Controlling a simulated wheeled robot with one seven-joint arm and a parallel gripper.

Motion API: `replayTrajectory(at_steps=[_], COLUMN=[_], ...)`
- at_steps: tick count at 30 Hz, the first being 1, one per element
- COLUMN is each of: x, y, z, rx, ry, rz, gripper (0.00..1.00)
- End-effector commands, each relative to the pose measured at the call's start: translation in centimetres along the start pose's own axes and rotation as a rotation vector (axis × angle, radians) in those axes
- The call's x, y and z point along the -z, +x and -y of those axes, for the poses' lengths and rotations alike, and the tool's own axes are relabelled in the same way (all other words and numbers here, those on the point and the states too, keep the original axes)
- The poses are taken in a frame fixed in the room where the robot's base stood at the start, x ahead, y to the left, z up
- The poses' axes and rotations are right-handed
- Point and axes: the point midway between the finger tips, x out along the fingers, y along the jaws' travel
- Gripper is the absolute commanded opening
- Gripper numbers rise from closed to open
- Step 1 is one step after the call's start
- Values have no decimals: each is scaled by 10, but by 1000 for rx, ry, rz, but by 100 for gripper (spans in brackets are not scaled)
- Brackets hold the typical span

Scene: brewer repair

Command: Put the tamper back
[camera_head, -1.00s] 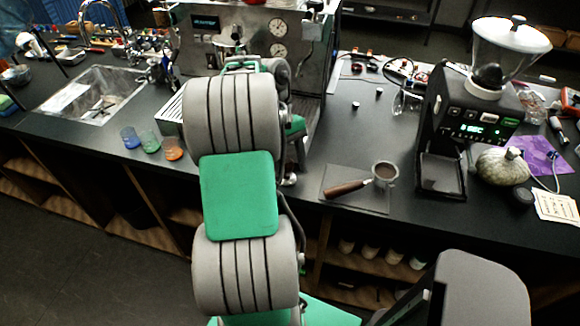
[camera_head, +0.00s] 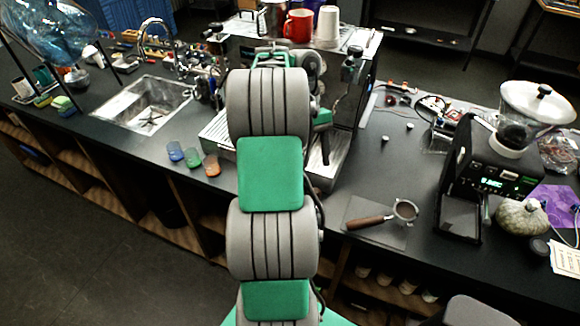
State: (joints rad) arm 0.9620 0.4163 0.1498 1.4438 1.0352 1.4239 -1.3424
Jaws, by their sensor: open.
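I cannot pick out the tamper for certain. A dark object with a rounded top (camera_head: 353,62) is at the upper right corner of the espresso machine (camera_head: 345,98), too small to identify. A portafilter (camera_head: 404,211) with a wooden handle rests on a dark tamping mat (camera_head: 362,208), its basket holding something brown. My arm rises through the middle of the view in front of the machine and hides much of its front.
A black grinder (camera_head: 490,165) with a clear hopper stands right of the mat, beside a pumpkin (camera_head: 522,217). A red mug (camera_head: 298,25) is on the machine. Counter between machine and grinder is mostly clear.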

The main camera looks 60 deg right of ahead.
Motion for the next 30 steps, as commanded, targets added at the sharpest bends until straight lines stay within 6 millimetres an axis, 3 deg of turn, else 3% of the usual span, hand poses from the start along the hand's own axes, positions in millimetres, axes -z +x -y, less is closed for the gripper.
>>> replayTrajectory(at_steps=[4,7,10,13,15,19,21,23,30], x=[2,3,-3,-24,-48,-99,-119,-128,-131], y=[-15,-44,-67,-74,-67,-43,-33,-28,-25], z=[20,70,147,233,291,368,390,400,403], rx=[-51,-155,-247,-258,-211,-74,-15,14,26], ry=[-36,-119,-237,-365,-452,-585,-626,-642,-644], rz=[-33,-127,-296,-494,-620,-761,-792,-803,-803], gripper=[57,57,57,57,57,57,57,57,57])
